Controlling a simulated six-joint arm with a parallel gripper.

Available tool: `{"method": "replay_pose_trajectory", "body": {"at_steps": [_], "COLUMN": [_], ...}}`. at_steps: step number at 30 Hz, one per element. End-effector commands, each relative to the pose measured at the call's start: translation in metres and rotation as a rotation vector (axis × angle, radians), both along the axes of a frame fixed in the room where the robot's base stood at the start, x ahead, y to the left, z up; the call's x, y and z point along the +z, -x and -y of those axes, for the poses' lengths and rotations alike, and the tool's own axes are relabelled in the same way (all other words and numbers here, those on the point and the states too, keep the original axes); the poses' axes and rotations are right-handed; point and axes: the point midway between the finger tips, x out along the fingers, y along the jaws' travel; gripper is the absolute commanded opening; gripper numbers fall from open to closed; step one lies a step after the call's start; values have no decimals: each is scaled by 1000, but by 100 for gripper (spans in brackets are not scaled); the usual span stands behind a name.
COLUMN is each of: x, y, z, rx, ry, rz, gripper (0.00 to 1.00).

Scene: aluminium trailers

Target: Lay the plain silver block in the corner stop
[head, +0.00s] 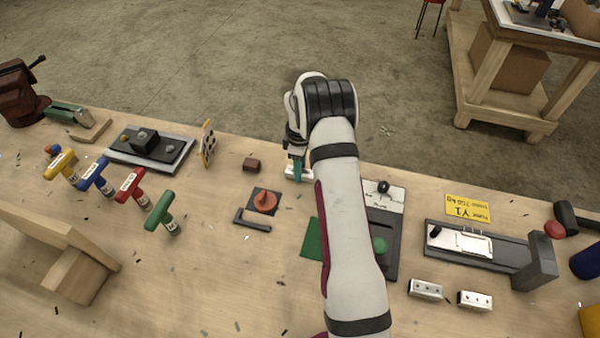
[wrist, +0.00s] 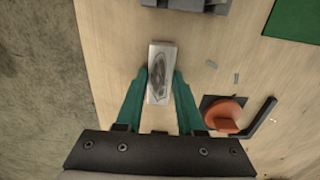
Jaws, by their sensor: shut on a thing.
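The plain silver block (wrist: 160,80) is between the teal fingers of my gripper (wrist: 161,88) in the wrist view. My gripper is shut on it, and the block's far end sticks out past the fingertips. In the head view my gripper (head: 297,170) is over the middle of the bench; the block is hard to make out there. I cannot tell its height above the wood. A dark L-shaped bar, which looks like the corner stop (head: 250,222), lies to the lower left of my gripper. It also shows at the right in the wrist view (wrist: 262,120), apart from the block.
An orange-red knob on a dark square (head: 264,201) sits beside the L-shaped bar. A green mat (head: 311,240) lies partly behind my arm. Two silver blocks with holes (head: 426,289) stand at the right. A small brown block (head: 251,164) lies left of my gripper.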

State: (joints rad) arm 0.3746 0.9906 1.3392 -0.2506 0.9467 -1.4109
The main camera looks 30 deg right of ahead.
Motion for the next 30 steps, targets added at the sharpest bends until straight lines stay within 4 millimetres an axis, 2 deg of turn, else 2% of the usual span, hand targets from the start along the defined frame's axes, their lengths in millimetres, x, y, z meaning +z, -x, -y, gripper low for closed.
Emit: {"method": "replay_pose_trajectory", "body": {"at_steps": [1, 3, 16, 20, 23, 30], "x": [0, 0, 5, 21, 41, 74], "y": [0, 0, 0, -1, -1, 43], "z": [0, 0, 0, 0, 0, 34], "rx": [0, 0, 0, 0, 0, -5], "ry": [0, 0, 0, 0, 1, 1], "rz": [0, 0, 1, 3, 4, 3], "gripper": [10, 0, 0, 0, 0, 0]}}
